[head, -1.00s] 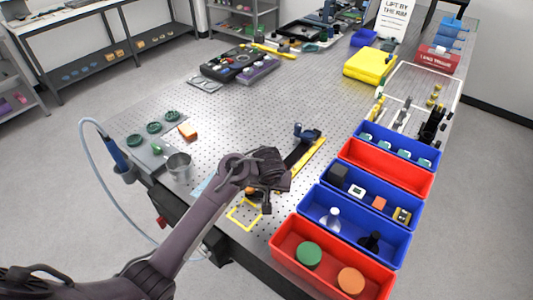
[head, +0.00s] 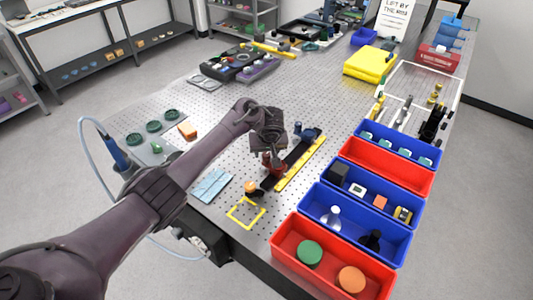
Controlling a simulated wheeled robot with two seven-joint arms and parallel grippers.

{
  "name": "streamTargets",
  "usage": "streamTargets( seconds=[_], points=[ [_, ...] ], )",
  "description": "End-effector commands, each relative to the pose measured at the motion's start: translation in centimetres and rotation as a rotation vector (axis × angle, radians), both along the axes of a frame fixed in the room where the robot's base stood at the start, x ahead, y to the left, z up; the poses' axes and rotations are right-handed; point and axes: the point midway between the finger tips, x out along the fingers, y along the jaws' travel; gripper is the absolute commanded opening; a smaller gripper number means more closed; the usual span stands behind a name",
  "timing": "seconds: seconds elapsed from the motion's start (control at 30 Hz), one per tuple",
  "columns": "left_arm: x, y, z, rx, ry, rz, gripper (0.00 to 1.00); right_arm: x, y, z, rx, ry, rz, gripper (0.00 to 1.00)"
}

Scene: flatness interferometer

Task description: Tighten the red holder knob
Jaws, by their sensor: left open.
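A red holder (head: 272,168) stands on the black rail (head: 297,156), toward the rail's near end. My left gripper (head: 272,149) is open and points down at the top of the red holder. The gripper hides the holder's upper part, so I cannot make out its knob or tell whether the fingers touch it. A blue holder (head: 308,134) stands at the far end of the same rail. My right gripper is not in view.
A yellow strip (head: 300,161) runs beside the rail. Near it are an orange-topped part (head: 250,187), a yellow square outline (head: 246,213) and a light blue cloth (head: 211,186). Red and blue bins (head: 281,241) line the right side.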

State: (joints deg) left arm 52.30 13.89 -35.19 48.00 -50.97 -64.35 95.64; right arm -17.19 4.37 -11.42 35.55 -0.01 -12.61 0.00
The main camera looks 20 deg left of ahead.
Motion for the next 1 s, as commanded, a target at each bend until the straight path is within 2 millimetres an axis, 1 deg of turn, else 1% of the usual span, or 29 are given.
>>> streamTargets(
  seconds=[0.17,0.4,0.43,0.77,1.0],
  points=[
    [0.44,0.2,-1.0,0.0,-0.002,-0.001,0.47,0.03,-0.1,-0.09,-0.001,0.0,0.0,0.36],
    [0.48,0.21,-1.08,0.001,-0.003,-0.001,0.47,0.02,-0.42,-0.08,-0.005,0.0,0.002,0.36],
    [0.47,0.21,-1.07,0.001,-0.003,-0.001,0.45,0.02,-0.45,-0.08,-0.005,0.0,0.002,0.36],
    [0.46,0.21,-1.08,0.001,-0.003,-0.001,0.02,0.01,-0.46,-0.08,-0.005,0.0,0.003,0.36],
    [0.43,0.26,-1.04,0.001,-0.002,-0.023,0.02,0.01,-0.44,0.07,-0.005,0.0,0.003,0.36]
  ],
)
